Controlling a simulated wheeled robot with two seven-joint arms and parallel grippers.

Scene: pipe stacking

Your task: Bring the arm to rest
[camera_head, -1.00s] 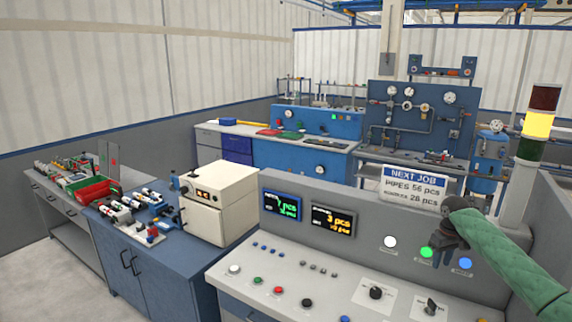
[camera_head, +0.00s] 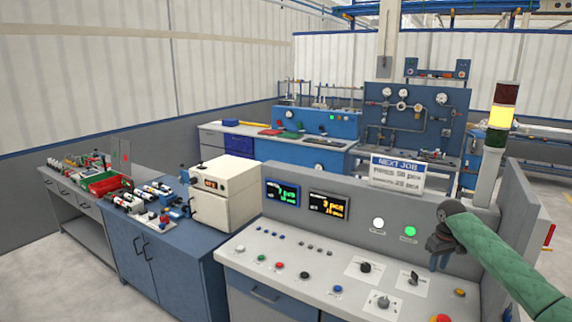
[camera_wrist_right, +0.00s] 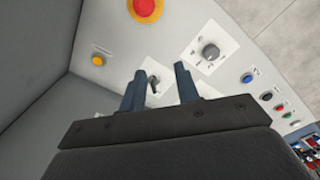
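My right gripper (camera_head: 440,250) hangs at the end of my green-sleeved right arm (camera_head: 500,262), in front of the control console's upright panel. In the right wrist view its two dark fingers (camera_wrist_right: 160,85) stand apart with nothing between them. A switch on the console's sloped face shows just beyond the fingertips; I cannot tell whether they touch it. The control console (camera_head: 345,240) has two small displays, lit buttons and several knobs. My left gripper is not in any view.
A red emergency button (camera_wrist_right: 146,8) and a yellow button (camera_wrist_right: 98,60) sit on the console near the right gripper. A cream box-shaped device (camera_head: 225,195) stands on the blue cabinet (camera_head: 165,260) at left. Bare floor (camera_head: 60,285) shows at lower left.

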